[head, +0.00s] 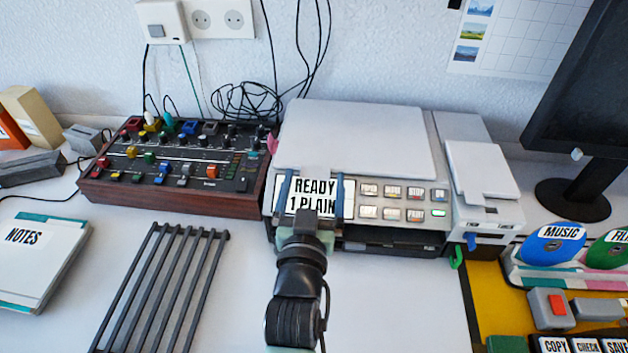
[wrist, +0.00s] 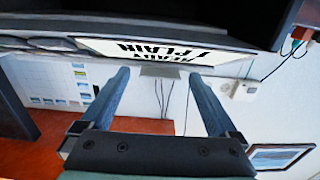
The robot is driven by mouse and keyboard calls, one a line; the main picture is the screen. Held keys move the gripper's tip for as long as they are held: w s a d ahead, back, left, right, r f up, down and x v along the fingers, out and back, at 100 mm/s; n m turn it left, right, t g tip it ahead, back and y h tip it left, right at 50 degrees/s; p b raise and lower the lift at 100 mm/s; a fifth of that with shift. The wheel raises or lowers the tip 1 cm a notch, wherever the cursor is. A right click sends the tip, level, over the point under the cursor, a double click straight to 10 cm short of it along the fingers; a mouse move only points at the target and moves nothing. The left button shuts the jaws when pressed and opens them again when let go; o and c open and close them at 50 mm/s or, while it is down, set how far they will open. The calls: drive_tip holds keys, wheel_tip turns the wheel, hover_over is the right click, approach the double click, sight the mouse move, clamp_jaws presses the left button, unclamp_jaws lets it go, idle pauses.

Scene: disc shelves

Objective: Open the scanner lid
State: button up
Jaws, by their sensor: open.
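The scanner (head: 398,222) stands against the wall, with its pale grey lid (head: 365,135) lying flat and shut on top. A small grey tab (head: 316,171) juts from the lid's front edge above a display reading "READY 1 PLAIN" (head: 314,196). My gripper (head: 313,182) is open in front of the display, one finger on each side of it. In the wrist view, which looks upside down, the tab (wrist: 160,71) lies between the open fingertips of my gripper (wrist: 157,76). No contact with the tab is visible.
A mixer (head: 180,165) stands left of the scanner. A smaller device with a white cover (head: 482,170) stands close on the right. A black rack (head: 160,285) and a notes binder (head: 38,255) lie at front left. A monitor (head: 590,85) stands at far right.

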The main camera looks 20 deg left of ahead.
drive_tip(key=shift+w+a, duration=0.1)
drive_tip(key=shift+w, duration=0.25)
drive_tip(key=shift+c, duration=0.2)
clamp_jaws()
